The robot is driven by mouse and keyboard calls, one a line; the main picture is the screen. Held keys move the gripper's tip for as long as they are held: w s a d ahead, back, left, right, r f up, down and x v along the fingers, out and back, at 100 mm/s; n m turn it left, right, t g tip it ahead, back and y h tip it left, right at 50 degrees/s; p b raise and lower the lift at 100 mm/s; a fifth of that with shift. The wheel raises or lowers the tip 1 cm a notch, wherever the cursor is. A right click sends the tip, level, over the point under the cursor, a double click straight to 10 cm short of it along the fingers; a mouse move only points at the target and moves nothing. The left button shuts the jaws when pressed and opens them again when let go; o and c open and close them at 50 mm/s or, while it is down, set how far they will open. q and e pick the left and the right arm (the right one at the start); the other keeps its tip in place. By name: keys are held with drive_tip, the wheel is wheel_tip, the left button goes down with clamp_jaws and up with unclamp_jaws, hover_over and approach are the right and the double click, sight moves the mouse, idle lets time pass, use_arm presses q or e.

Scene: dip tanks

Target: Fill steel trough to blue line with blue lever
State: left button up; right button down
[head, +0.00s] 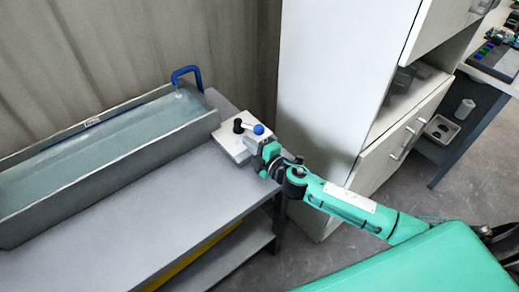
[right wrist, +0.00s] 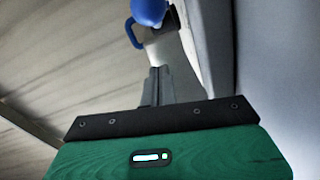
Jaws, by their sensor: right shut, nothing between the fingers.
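The grey steel trough (head: 200,128) lies on the bench at the left of the head view, with clear pale water (head: 100,150) in it. A short blue strip (head: 92,122) shows on its far inner wall; the exact water level against it is hard to tell. A blue spout (head: 187,72) arches over its far right end, with a small bright spot below it. The blue lever's round knob (head: 258,129) stands on a pale control box (head: 230,146). My right gripper (head: 266,152) is shut and empty close beside this knob. In the right wrist view the blue knob (right wrist: 150,10) is just beyond my fingertips (right wrist: 160,72).
A black-knobbed lever (head: 238,126) stands left of the blue one on the same box. A white cabinet (head: 335,100) rises right of the bench. The grey bench top (head: 150,225) in front of the trough is clear.

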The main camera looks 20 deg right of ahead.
sight(250, 128)
drive_tip(key=d, duration=0.1)
drive_tip(key=w+d, duration=0.1)
drive_tip(key=d, duration=0.1)
drive_tip(key=shift+w+f, duration=0.35)
drive_tip(key=shift+w, duration=0.05)
drive_tip(key=shift+w+d, duration=0.1)
drive_tip(key=shift+d, duration=0.05)
use_arm(q)
drive_tip(key=shift+a, duration=0.7)
